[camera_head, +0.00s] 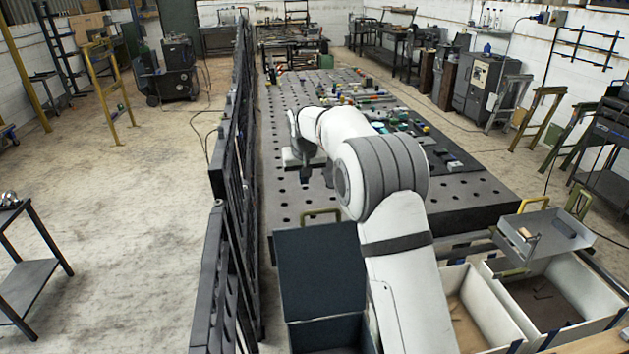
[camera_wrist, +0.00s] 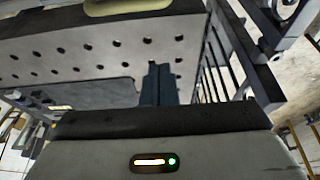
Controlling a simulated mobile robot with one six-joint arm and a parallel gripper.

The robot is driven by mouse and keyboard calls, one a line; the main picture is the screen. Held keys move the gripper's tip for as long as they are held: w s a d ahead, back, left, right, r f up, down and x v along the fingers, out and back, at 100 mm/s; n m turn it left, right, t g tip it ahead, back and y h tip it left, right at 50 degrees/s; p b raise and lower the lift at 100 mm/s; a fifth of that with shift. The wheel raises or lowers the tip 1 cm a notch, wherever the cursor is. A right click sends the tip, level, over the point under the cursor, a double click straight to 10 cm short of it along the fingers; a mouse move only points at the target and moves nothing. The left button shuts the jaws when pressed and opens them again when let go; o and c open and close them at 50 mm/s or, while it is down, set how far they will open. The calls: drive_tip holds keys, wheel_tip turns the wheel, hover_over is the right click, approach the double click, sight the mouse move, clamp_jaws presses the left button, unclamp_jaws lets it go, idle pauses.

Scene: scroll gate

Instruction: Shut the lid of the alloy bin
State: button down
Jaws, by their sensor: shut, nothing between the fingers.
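A dark blue-grey bin (camera_head: 327,333) stands at the front, left of my arm. Its flat lid (camera_head: 320,270) is raised and leans up at the back, with a yellow-olive handle (camera_head: 321,213) at its top edge. No label shows, so I cannot tell for sure that this is the alloy bin. My arm hides the bin's right side. My gripper (camera_head: 307,178) is over the perforated table, beyond the lid and apart from it. In the wrist view my gripper's dark fingers (camera_wrist: 158,84) are together and empty. An olive piece (camera_wrist: 125,6) shows at the top edge there.
The perforated table (camera_head: 290,203) carries many small parts towards its far end. A dark barred fence (camera_head: 233,165) runs close on the left. Two pale open bins (camera_head: 480,312) (camera_head: 600,292) stand at the right, with a grey tray (camera_head: 575,241) above them.

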wheel_tip(320, 180, down, 9)
drive_tip(key=s+p, duration=0.1)
drive_tip(key=p, duration=0.3)
drive_tip(key=shift+r, duration=0.2)
drive_tip(key=shift+d, duration=0.1)
